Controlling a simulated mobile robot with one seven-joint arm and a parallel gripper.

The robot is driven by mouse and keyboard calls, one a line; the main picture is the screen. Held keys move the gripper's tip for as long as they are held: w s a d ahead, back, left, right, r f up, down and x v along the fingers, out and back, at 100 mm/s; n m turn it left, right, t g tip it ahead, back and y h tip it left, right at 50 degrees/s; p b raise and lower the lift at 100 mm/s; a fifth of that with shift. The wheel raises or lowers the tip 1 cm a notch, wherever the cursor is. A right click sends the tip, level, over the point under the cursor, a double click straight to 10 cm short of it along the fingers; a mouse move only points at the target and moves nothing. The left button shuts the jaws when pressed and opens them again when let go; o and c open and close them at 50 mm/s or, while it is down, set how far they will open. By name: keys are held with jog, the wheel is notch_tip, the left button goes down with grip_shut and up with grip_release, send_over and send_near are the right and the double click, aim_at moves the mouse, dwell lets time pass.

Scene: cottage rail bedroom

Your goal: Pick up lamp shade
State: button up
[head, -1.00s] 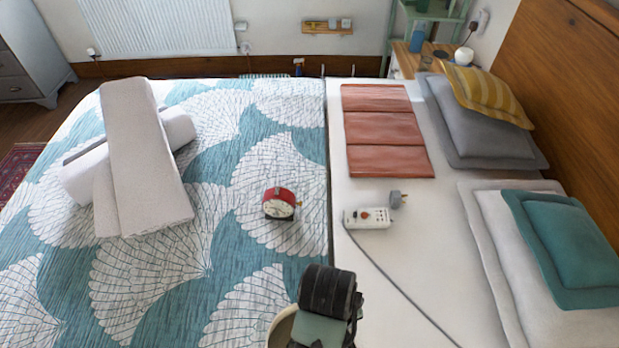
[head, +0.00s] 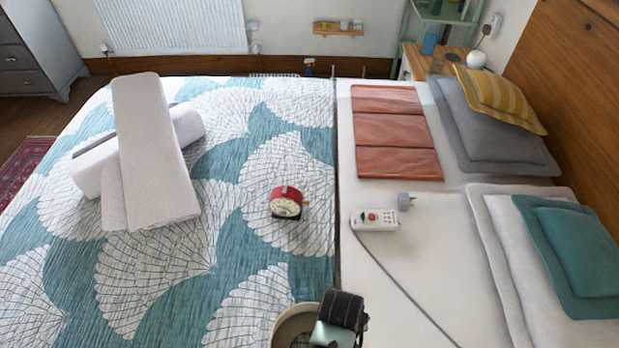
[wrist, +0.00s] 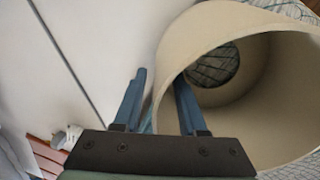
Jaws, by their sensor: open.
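The lamp shade is a beige open cylinder (head: 286,324) at the bottom edge of the head view, partly behind my gripper and cut off by the frame. In the wrist view the lamp shade (wrist: 205,28) fills the right side, with its wide opening towards the camera and patterned cloth showing through it. My gripper (wrist: 158,78) is open, with two blue fingers. The shade's left wall passes between them: the right finger appears inside the opening and the left finger outside. Whether either finger touches the wall cannot be told. In the head view the fingertips are hidden.
A red alarm clock (head: 286,203) and stacked white towels (head: 150,150) lie on the patterned bedcover (head: 185,260).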

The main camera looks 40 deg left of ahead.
jog(key=shift+f, duration=0.1)
jog(key=shift+c, duration=0.2)
grip_shut()
dwell(1.2)
